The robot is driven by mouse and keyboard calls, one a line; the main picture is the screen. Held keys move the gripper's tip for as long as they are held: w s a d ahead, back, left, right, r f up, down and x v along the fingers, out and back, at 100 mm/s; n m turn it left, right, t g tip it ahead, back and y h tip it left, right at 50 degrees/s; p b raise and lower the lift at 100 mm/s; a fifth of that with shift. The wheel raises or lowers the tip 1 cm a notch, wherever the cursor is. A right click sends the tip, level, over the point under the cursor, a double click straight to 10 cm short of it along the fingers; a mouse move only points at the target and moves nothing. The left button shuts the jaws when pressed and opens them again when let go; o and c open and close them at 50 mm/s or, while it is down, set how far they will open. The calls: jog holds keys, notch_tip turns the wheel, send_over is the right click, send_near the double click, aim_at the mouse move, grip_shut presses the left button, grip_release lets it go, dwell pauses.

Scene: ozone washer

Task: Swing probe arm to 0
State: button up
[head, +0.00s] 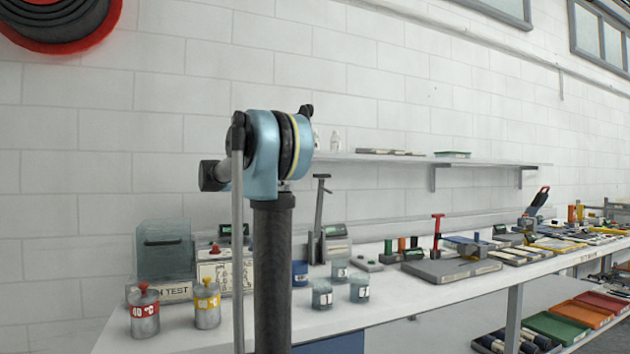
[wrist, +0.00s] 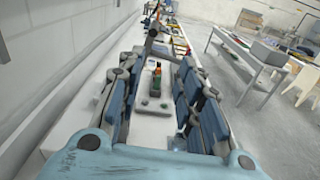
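A grey upright arm with a dark crosspiece on top (head: 319,215) stands on the bench in the head view, just right of my own arm. It looks like the probe arm, but no scale or 0 mark is readable. A grey unit with a small green display (head: 335,245) is beside its foot. My gripper (wrist: 157,66) shows in the wrist view with its blue-padded fingers wide apart. No object touches the fingers. A small pale block (wrist: 154,106) and a green-and-orange upright piece (wrist: 158,80) appear between and beyond them. The gripper is not visible in the head view.
Red-labelled (head: 144,312) and yellow-labelled (head: 207,308) canisters stand at the bench's left. Glass jars (head: 322,294) are near its front edge. A red T-handle (head: 437,234) rises from a grey plate farther right. A wall shelf (head: 400,158) hangs above the bench.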

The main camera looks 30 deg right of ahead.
aim_at(322, 176)
jog(key=d, duration=1.1)
jog(key=d+r, duration=0.1)
jog(key=d, duration=0.5)
jog(key=shift+w, duration=0.4)
grip_shut()
